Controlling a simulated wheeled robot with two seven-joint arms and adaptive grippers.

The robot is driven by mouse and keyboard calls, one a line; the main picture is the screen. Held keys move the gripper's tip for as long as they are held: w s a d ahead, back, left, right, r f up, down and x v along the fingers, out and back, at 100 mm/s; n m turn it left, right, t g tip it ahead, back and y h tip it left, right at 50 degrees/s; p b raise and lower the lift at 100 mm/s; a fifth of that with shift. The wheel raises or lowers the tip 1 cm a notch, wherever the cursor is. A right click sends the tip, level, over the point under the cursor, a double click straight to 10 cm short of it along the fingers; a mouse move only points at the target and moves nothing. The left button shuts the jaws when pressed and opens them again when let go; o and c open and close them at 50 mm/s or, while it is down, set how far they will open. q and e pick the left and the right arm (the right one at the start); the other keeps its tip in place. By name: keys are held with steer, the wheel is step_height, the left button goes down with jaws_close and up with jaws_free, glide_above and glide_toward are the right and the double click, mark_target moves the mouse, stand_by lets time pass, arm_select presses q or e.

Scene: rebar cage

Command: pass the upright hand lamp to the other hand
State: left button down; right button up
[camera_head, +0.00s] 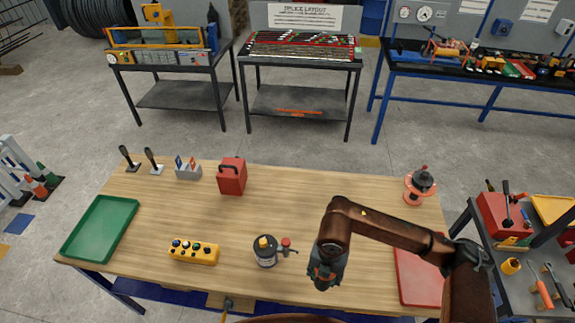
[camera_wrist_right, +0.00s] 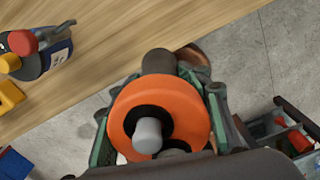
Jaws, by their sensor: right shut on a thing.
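My right gripper (camera_head: 323,277) hangs over the front edge area of the wooden table, right of the middle, in the head view. In the right wrist view the gripper (camera_wrist_right: 160,105) is shut on the hand lamp (camera_wrist_right: 185,105). The lamp shows as an orange disc with a grey knob at its middle and a dark cylinder beyond it. The fingers lie on both sides of it. In the head view the lamp is hidden by the gripper, so I cannot tell its tilt. My left gripper is not in view.
On the table (camera_head: 215,270) stand a dark canister with a red part (camera_head: 266,251), a yellow button box (camera_head: 193,252), a red can (camera_head: 232,176), a green tray (camera_head: 78,252), a red tray (camera_head: 418,285) and an orange-based dark device (camera_head: 420,186). The table's middle is clear.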

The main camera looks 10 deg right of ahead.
steer(key=n, duration=0.3)
steer(key=n+b, duration=0.1)
steer(key=shift+w+d+f+n, duration=0.2)
steer(key=shift+w+d+n, duration=0.15)
steer(key=shift+n, duration=0.05)
steer(key=n, duration=0.3)
steer(key=n+b, duration=0.1)
steer(key=n, duration=0.1)
steer(key=shift+w+d+f+n, duration=0.2)
steer(key=shift+w+d+n, duration=0.1)
steer(key=shift+w+d, duration=0.1)
steer(key=w+d+n+b, duration=0.1)
steer(key=n+b, duration=0.1)
steer(key=n, duration=0.8)
steer(key=w+d+n+b, duration=0.1)
steer(key=n+b, duration=0.1)
steer(key=n, duration=0.8)
steer(key=w+d+n+b, duration=0.1)
steer(key=w+d+n, duration=0.1)
steer(key=n, duration=0.9)
steer(key=shift+w+d+f+b, duration=0.1)
steer(key=shift+f+b, duration=0.1)
steer(key=shift+b, duration=0.2)
